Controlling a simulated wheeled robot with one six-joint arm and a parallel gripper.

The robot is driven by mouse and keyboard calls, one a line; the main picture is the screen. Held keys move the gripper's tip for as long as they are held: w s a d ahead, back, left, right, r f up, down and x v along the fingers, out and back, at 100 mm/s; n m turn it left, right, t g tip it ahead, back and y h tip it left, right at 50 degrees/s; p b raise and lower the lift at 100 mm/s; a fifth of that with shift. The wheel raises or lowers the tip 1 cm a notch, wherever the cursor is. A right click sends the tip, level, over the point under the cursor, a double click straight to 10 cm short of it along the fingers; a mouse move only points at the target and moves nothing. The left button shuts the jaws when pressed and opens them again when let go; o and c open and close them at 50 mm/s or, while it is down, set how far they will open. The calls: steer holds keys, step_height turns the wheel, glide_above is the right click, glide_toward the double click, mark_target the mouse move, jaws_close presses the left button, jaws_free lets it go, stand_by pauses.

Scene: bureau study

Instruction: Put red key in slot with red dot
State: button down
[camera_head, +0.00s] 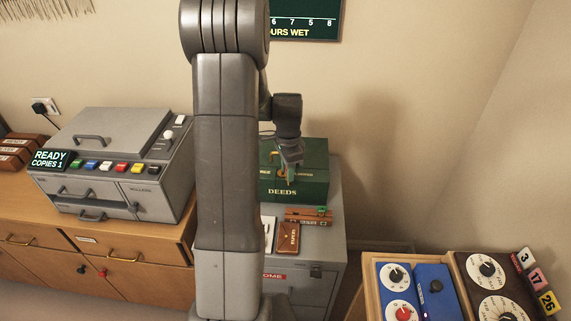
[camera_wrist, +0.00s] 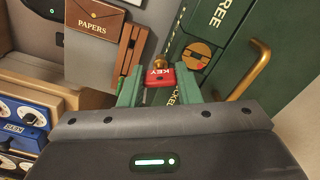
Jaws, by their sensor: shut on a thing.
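The red key (camera_wrist: 158,80), marked KEY, is between the green fingers of my gripper (camera_wrist: 160,84) in the wrist view. Its brass end points away from me, toward the green box. The dark green box (camera_head: 310,190) marked DEEDS stands on the grey cabinet in the head view. In the wrist view its front (camera_wrist: 240,85) carries a tan lock plate (camera_wrist: 196,55) with dark marks and a small red spot. The key appears left of this plate; whether it touches the box is unclear. In the head view my gripper (camera_head: 288,168) is before the box, with the key hard to make out.
A brass handle (camera_wrist: 250,70) sticks out of the box front. A brown PAPERS folder (camera_wrist: 93,27) and a wooden block (camera_head: 307,215) lie in front of the box. A grey copier (camera_head: 120,155) stands left; dial panels (camera_head: 430,290) are lower right.

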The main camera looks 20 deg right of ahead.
steer(key=s+f+n+b, duration=0.4)
steer(key=f+n, duration=0.3)
steer(key=n, duration=0.5)
steer(key=shift+s+d+n, duration=0.4)
steer(key=shift+s, duration=0.35)
stand_by(0.4)
steer(key=shift+f+b, duration=0.65)
steer(key=shift+f, duration=0.2)
steer(key=shift+f+b, duration=0.7)
steer(key=shift+f, duration=0.2)
stand_by(0.3)
steer(key=c, duration=1)
jaws_free()
